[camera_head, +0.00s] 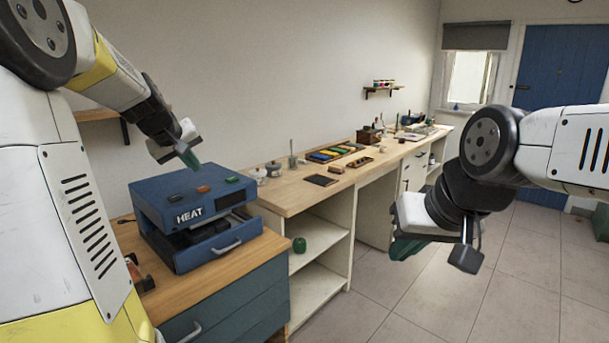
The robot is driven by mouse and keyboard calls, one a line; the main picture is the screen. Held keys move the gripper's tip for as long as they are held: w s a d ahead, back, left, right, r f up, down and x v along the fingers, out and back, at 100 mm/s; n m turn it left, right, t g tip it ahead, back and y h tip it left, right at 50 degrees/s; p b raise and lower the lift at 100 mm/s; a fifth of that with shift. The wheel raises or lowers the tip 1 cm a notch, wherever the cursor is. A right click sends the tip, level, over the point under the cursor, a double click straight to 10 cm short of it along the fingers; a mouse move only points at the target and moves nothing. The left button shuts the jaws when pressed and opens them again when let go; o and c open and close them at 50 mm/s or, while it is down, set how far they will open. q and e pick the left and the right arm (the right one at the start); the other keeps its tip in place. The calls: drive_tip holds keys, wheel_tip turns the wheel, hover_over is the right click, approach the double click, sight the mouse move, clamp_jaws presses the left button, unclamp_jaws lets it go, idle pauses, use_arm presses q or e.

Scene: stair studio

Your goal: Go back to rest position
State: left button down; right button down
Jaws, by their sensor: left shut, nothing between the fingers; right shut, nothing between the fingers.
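My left arm comes in from the left, bent, and its gripper (188,158) hangs above the back left of a blue box marked HEAT. The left gripper is shut and empty, apart from the box. My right arm comes in from the right. Its gripper (405,248) points down and to the left over the floor, clear of the bench. The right gripper is shut and empty; the wrist partly hides its fingers.
The blue HEAT box (190,197) stands on a wooden-topped cabinet (190,285), its drawer (215,247) pulled out. A long workbench (292,200) carries trays and small items. A green round object (299,245) sits on its shelf.

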use_arm(q)
drive_tip(key=s+d+f+m, duration=0.1)
drive_tip(key=s+d+m, duration=0.1)
drive_tip(key=s+d, duration=0.3)
drive_tip(key=s+d+f+m+g+h, duration=0.1)
drive_tip(key=s+d, duration=0.5)
drive_tip(key=s, duration=0.7)
drive_tip(key=s+d+f+m+g, duration=0.1)
drive_tip(key=s+d+m, duration=0.3)
drive_tip(key=s, duration=0.5)
drive_tip(key=shift+d+f, duration=0.5)
drive_tip(key=shift+d, duration=0.3)
drive_tip(key=shift+s, duration=0.15)
